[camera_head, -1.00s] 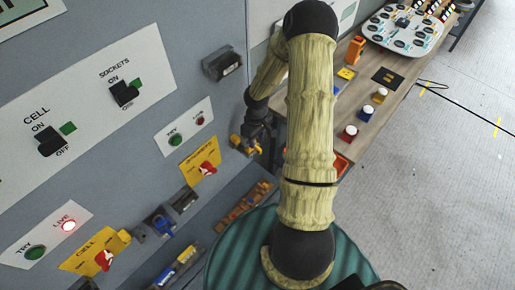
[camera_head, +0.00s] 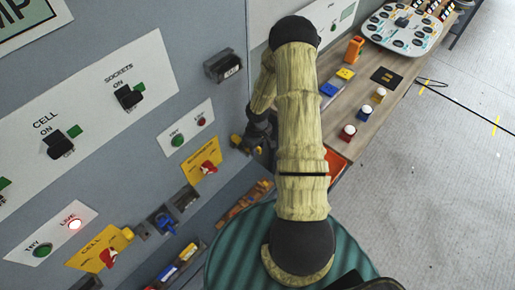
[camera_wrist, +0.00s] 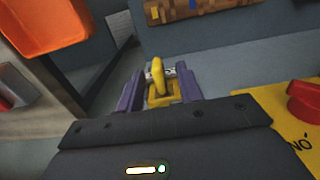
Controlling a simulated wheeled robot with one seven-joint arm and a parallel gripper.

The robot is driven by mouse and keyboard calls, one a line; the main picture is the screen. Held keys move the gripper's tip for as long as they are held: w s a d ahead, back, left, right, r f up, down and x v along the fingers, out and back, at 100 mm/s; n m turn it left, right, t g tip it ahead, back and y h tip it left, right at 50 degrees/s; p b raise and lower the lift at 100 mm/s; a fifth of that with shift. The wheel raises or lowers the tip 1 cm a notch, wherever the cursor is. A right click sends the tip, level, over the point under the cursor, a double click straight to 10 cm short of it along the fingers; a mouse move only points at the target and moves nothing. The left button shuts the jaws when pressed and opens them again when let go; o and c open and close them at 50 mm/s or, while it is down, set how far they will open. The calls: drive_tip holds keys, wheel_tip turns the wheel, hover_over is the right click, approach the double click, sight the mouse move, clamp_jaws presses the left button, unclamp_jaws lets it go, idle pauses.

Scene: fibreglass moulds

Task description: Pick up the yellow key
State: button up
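The yellow key (camera_wrist: 159,72) shows in the wrist view between the two purple fingers of my gripper (camera_wrist: 160,90). Its curved top stands up between the fingertips, and its yellow lower part fills the gap between them. My gripper looks shut on it, clear of any visible surface. In the head view my gripper (camera_head: 255,138) is close to the grey wall, above and right of the yellow panel with a red knob (camera_head: 207,168). A small yellow part (camera_head: 239,142) shows at its left; the rest is hidden by my arm.
A wooden bench (camera_head: 372,105) with buttons and an orange bin (camera_head: 337,163) lies to the right. A wooden strip (camera_head: 245,203) is low by the wall. A yellow cell panel (camera_head: 101,249) and a holder with a blue piece (camera_head: 162,221) are lower left. Open floor is far right.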

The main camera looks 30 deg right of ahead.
drive_tip(key=shift+c, duration=0.5)
clamp_jaws()
wheel_tip(320, 180, up, 10)
drive_tip(key=shift+b, duration=1.1)
